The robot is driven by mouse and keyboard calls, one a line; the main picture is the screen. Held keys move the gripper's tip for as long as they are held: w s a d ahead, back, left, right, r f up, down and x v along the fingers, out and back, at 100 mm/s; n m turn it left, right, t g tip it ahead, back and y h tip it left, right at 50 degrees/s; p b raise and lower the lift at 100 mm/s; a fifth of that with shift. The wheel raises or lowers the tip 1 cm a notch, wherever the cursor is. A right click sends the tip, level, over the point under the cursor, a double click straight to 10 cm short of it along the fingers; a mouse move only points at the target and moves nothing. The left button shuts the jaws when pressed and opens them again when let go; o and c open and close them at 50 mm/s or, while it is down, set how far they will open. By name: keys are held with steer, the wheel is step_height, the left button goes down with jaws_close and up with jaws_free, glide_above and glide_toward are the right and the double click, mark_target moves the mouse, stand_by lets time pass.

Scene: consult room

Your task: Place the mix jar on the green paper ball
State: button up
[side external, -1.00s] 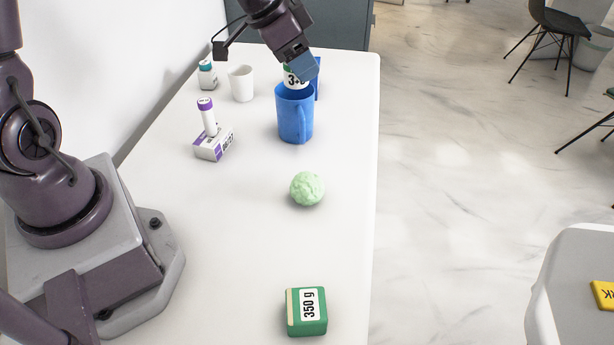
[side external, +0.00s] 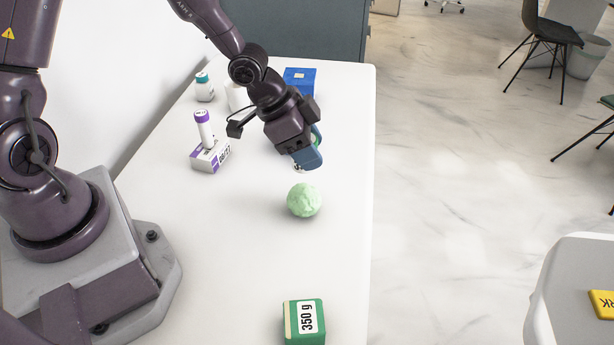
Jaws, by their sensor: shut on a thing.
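The green paper ball (side external: 304,200) is a crumpled pale green ball on the white table. My gripper (side external: 307,160) is above and just behind the ball in this view, pointing down and apart from it. The blue mug seen earlier is not clearly visible behind my arm.
A white box with a purple-capped tube (side external: 205,130) stands left. A teal-capped bottle (side external: 204,87), white cup (side external: 237,97) and blue box (side external: 300,80) are at the back. A green 350 g box (side external: 304,322) is at the front. The table between ball and front box is clear.

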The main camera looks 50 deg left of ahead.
steer(key=shift+f, duration=2.95)
steer(key=o, duration=0.9)
steer(key=shift+f, duration=0.1)
steer(key=shift+v, duration=3.85)
